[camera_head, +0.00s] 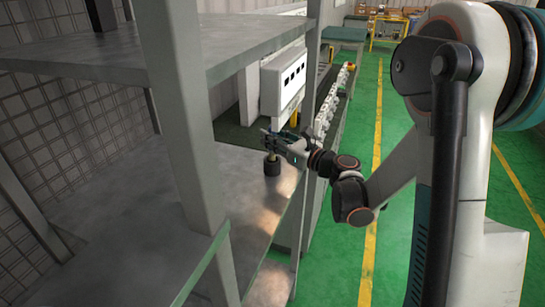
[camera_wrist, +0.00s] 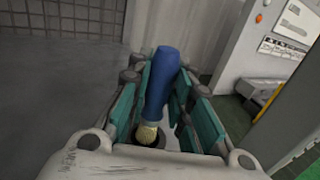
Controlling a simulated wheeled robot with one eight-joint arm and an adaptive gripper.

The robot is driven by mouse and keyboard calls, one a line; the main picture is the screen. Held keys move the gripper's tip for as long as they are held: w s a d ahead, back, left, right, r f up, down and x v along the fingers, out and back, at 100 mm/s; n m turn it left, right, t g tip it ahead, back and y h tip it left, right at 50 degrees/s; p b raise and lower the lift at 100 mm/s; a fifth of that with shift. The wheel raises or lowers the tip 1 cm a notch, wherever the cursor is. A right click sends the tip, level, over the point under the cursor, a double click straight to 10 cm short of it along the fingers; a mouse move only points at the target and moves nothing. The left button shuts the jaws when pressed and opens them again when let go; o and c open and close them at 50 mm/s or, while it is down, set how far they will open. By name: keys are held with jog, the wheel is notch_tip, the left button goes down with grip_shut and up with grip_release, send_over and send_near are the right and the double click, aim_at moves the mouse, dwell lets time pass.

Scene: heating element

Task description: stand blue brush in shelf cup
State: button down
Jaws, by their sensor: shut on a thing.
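A dark round cup (camera_head: 272,166) stands on the grey shelf board, near its right edge. My gripper (camera_head: 275,140) is just above the cup, reaching in from the right. In the wrist view its teal-padded fingers (camera_wrist: 168,88) are shut on the blue brush (camera_wrist: 160,82). The brush is roughly upright, slightly tilted, with its blue handle up and pale yellow bristles (camera_wrist: 149,134) down. The bristle end is at the cup's dark mouth, seen partly behind my gripper body in the wrist view. I cannot tell how deep the bristles sit.
A grey shelf post (camera_head: 180,110) and an upper shelf board (camera_head: 190,50) stand left of my arm. A white box with dark slots (camera_head: 283,82) hangs behind the gripper. The shelf surface (camera_head: 130,190) left of the cup is bare. Green floor lies to the right.

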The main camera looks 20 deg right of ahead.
aim_at(274, 152)
jog(key=shift+f+b, duration=0.9)
jog(key=shift+f, duration=1.45)
jog(key=shift+f, duration=0.2)
jog(key=c, duration=1.4)
grip_release()
jog(key=shift+r, duration=0.1)
jog(key=shift+c, duration=0.2)
jog(key=shift+r, duration=0.1)
jog(key=shift+s+d, duration=0.15)
jog(key=shift+s, duration=0.1)
jog(key=p+v, duration=0.2)
jog(key=v, duration=0.9)
jog(key=shift+s, duration=0.25)
